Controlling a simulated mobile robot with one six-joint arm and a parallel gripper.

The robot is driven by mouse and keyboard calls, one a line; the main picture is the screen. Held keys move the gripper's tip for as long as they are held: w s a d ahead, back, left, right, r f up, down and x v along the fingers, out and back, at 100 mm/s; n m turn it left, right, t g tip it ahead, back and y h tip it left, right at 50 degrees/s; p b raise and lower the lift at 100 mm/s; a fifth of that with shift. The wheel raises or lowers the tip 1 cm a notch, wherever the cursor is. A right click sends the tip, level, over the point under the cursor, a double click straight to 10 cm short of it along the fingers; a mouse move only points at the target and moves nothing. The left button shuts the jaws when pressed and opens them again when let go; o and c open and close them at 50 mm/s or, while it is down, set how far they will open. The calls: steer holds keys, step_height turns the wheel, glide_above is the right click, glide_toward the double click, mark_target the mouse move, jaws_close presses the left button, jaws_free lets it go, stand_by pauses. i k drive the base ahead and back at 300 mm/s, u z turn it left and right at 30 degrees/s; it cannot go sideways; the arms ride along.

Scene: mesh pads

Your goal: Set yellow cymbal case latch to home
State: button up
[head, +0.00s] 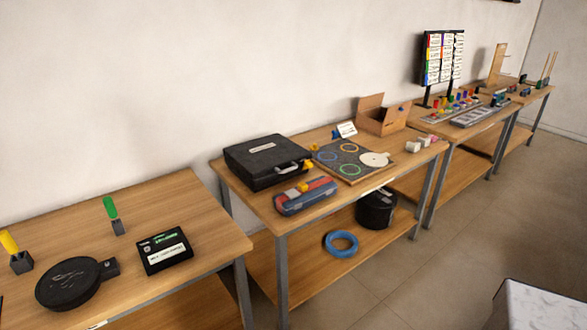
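No part is plainly marked as the yellow cymbal case latch. A yellow upright handle (9,241) stands in a dark block on the left table, beside a flat round black case (68,284) with a small dark block at its right side. A large black rectangular case (265,158) lies shut on the middle table; a small yellow piece (308,165) shows at its right end, too small to tell if it is a latch. A round black case (375,209) sits on the shelf below. My gripper is not in view.
A green upright handle (111,214) and a black labelled box (164,251) are on the left table. A red and blue-grey toolbox (306,196), a ring board (343,172) and an open carton (383,120) crowd the middle table. Floor (400,280) in front is clear.

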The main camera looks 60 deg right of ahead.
mark_target(307, 164)
steer(key=u, duration=0.6)
steer(key=k, duration=0.75)
steer(key=z, duration=2.35)
steer(key=i, duration=0.1)
steer(key=u, duration=1.05)
